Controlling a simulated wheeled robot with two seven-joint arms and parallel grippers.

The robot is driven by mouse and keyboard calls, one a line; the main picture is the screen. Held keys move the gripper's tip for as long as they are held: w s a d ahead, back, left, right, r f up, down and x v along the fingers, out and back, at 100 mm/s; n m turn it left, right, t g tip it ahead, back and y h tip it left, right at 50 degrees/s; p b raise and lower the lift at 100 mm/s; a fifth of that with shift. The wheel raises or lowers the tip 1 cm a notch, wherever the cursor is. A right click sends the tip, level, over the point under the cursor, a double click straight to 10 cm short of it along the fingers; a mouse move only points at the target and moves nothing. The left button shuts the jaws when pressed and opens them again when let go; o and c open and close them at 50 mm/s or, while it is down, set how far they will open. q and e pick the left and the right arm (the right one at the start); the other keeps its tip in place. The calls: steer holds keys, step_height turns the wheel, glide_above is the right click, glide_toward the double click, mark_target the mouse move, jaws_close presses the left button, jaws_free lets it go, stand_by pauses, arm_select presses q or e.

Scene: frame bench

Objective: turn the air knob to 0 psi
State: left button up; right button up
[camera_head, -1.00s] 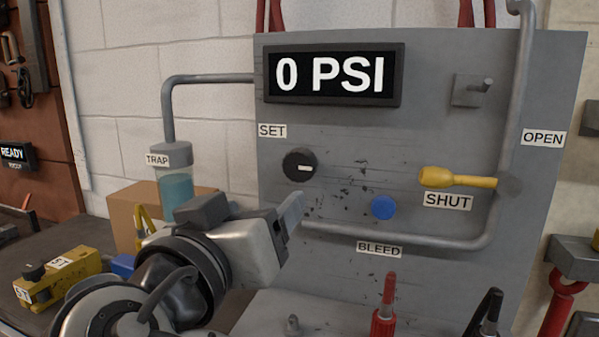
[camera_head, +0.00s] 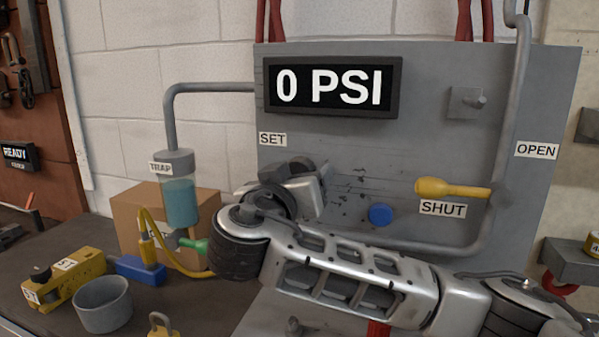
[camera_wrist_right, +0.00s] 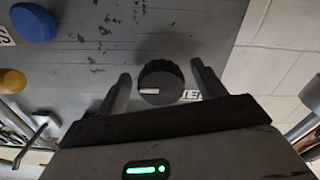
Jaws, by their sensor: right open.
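The black air knob (camera_wrist_right: 160,85) with a white pointer mark shows in the right wrist view. It lies between the two spread fingers of my right gripper (camera_wrist_right: 162,88), with gaps on both sides. In the head view my right gripper (camera_head: 300,190) is in front of the panel below the SET label (camera_head: 272,139) and largely covers the knob; its fingertips are hard to make out there. Whether they touch the panel cannot be told. The display (camera_head: 332,87) reads 0 PSI. My left gripper is not in view.
A yellow SHUT handle (camera_head: 452,188) and a blue bleed button (camera_head: 380,214) sit right of the knob on the grey panel (camera_head: 420,140). A trap bottle (camera_head: 180,195), cardboard box (camera_head: 135,215), yellow block (camera_head: 65,275) and grey cup (camera_head: 103,303) stand left.

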steer(key=shift+w, duration=0.15)
steer(key=c, duration=1)
steer(key=shift+o, duration=0.2)
steer(key=shift+f, duration=0.1)
